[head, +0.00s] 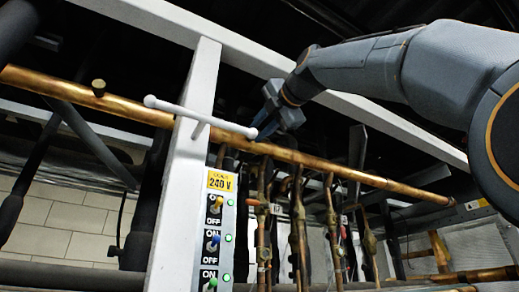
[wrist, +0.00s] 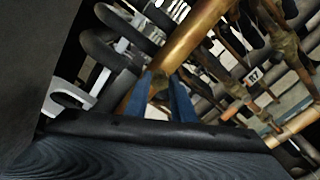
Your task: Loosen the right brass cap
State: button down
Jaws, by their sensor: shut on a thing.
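My gripper (head: 266,122) is at the copper pipe (head: 322,165), just right of the white post, with its blue fingers pointing down at the pipe. In the wrist view the two blue fingers (wrist: 161,94) are shut on the right brass cap (wrist: 161,84), a small piece against the pipe (wrist: 196,40). The fingers hide most of this cap. In the head view the cap is hidden behind the gripper and the white handle. Another brass cap (head: 99,88) stands on the pipe at the left, apart from my gripper.
A white T-shaped handle (head: 190,111) crosses in front of the pipe, its right end close to my fingers. The white post (head: 189,155) carries a 240 V switch panel (head: 213,235) with green lights. Several thin copper pipes (head: 300,220) hang below the main pipe.

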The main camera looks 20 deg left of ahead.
dwell(0.3)
jog(key=c, duration=1.5)
grip_release()
jog(key=shift+b+v, duration=1.55)
jog(key=shift+v, duration=2.3)
